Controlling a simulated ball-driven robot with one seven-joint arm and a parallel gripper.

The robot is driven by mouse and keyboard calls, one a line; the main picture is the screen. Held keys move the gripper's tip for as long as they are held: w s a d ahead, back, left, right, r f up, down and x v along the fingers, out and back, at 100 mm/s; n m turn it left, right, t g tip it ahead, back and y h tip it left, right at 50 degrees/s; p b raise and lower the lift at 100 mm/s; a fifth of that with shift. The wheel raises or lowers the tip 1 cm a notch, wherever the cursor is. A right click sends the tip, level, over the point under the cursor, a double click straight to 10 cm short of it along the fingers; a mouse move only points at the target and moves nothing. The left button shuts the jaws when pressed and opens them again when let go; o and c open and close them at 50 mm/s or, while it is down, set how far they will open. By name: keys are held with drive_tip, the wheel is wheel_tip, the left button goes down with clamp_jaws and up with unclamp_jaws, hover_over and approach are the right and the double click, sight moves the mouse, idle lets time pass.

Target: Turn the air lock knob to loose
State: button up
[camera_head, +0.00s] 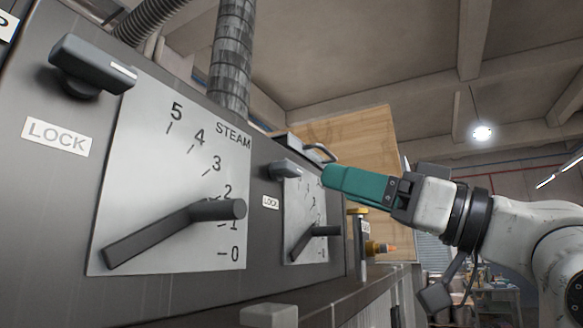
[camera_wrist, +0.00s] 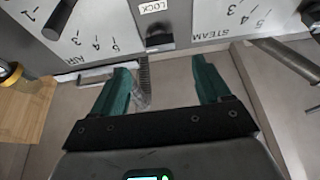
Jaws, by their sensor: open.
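The air lock knob (camera_head: 285,169) is a small dark grey bar handle above the LOCK label, at the upper left of the farther dial plate. In the wrist view the knob (camera_wrist: 158,41) shows near the top middle, below its upside-down LOCK label. My gripper (camera_head: 327,175) has teal fingers and is just right of the knob in the head view. In the wrist view my gripper (camera_wrist: 164,72) is open and empty, with the knob beyond the tips, roughly centred between them. I see no contact. Whether the knob is tight or loose cannot be told.
The near STEAM plate (camera_head: 130,200) has a long lever (camera_head: 170,232) and its own lock knob (camera_head: 92,68). The air plate's lever (camera_head: 315,238) is lower down. A pipe (camera_head: 231,60) rises behind the panel. A wooden board (camera_head: 370,135) stands behind.

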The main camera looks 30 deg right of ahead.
sight(295, 171)
drive_tip(key=p+x, duration=0.2)
drive_tip(key=x, duration=0.6)
drive_tip(key=shift+w+a+r, duration=0.1)
drive_tip(key=shift+w+a, duration=0.1)
drive_tip(key=shift+w, duration=0.1)
drive_tip(key=c, duration=1)
drive_tip(key=shift+c, duration=0.2)
